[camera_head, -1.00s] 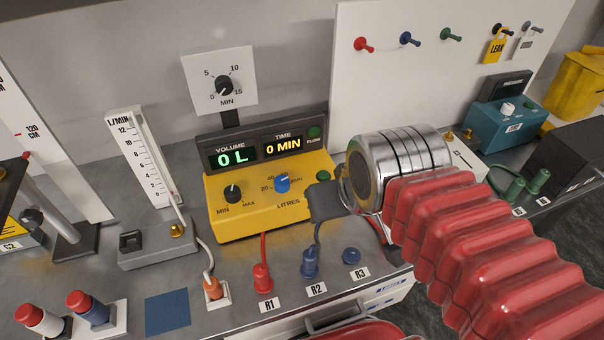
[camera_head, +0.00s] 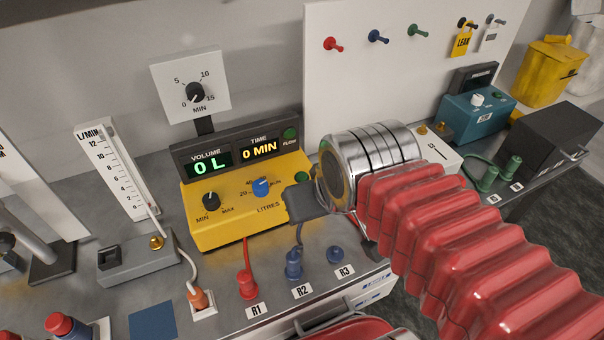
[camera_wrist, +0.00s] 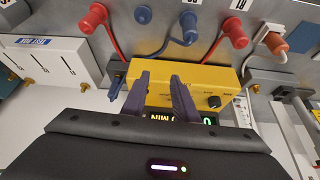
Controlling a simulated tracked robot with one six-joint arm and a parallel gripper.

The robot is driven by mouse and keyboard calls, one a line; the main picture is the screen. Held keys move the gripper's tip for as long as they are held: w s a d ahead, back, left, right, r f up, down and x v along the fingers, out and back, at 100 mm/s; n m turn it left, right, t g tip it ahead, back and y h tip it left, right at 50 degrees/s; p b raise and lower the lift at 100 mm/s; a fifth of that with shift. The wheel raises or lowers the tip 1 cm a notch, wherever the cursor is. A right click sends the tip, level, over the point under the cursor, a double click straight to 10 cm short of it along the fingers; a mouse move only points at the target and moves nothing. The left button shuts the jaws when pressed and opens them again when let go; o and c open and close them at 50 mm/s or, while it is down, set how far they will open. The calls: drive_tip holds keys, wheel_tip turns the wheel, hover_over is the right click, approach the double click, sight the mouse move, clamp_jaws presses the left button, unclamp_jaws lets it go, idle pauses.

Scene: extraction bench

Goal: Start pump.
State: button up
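The yellow pump unit (camera_head: 225,228) stands on the bench with a black display panel reading 0 L and 0 MIN. Its front has a black MIN–MAX knob (camera_head: 210,199), a blue litres knob (camera_head: 261,187) and a green button (camera_head: 302,178) at the right end. A green FLOW lamp (camera_head: 290,133) sits on the panel. My gripper (camera_head: 307,202) is at the pump's right front, mostly hidden behind my arm. In the wrist view my gripper (camera_wrist: 160,84) has its two dark fingers apart, empty, with the yellow pump (camera_wrist: 205,78) beyond them.
A timer dial (camera_head: 190,88) rises behind the pump. A flow meter (camera_head: 118,170) stands at left. Red (camera_head: 247,286) and blue (camera_head: 294,266) plugs with cables sit in front, beside a free blue R3 socket (camera_head: 335,254). A teal box (camera_head: 475,120) is at right.

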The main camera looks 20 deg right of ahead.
clamp_jaws()
idle(1.3)
